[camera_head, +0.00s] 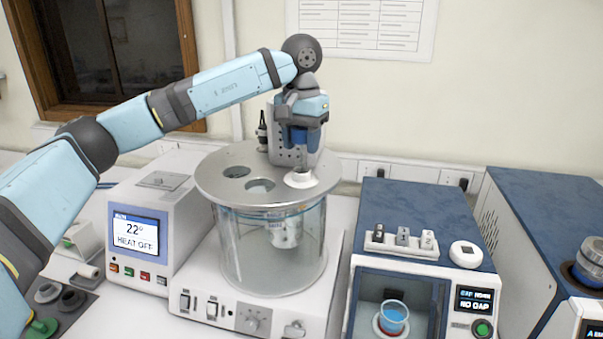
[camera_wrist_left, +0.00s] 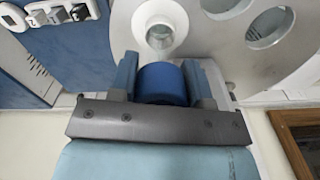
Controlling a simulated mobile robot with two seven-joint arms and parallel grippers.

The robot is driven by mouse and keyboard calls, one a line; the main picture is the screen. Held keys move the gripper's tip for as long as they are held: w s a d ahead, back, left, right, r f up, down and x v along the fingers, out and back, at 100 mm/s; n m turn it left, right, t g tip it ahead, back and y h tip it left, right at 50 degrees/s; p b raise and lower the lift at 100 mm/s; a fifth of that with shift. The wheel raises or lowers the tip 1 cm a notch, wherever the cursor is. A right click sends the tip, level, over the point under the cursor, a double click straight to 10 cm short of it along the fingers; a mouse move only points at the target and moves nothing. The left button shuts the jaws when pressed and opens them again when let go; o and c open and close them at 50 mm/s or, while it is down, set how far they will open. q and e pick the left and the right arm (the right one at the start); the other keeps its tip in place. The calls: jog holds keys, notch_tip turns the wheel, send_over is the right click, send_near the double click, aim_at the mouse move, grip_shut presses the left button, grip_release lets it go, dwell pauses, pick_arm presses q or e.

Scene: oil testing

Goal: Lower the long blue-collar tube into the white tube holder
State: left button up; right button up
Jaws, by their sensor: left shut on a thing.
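My left gripper (camera_head: 303,125) is shut on the blue collar of the long tube (camera_head: 300,136). The blue collar (camera_wrist_left: 160,83) also shows between the two fingers in the left wrist view. The tube points down from the gripper. The white tube holder (camera_head: 300,179) sits in the metal lid of the glass bath, just below the gripper. In the left wrist view the round white holder (camera_wrist_left: 145,12) lies straight ahead of the collar, with the clear tube end over its opening. I cannot tell how far the tip is inside. My right gripper is not in view.
The round metal lid (camera_head: 215,185) has two other open holes. A heater box (camera_head: 138,235) is on the left.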

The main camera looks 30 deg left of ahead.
aim_at(301, 164)
pick_arm(q)
jog(key=shift+f+b, duration=1.2)
jog(key=shift+f, duration=0.75)
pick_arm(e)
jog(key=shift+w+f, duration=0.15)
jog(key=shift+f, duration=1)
pick_arm(q)
jog(key=shift+f, duration=0.1)
jog(key=shift+f+b, duration=0.5)
jog(key=shift+f, duration=0.1)
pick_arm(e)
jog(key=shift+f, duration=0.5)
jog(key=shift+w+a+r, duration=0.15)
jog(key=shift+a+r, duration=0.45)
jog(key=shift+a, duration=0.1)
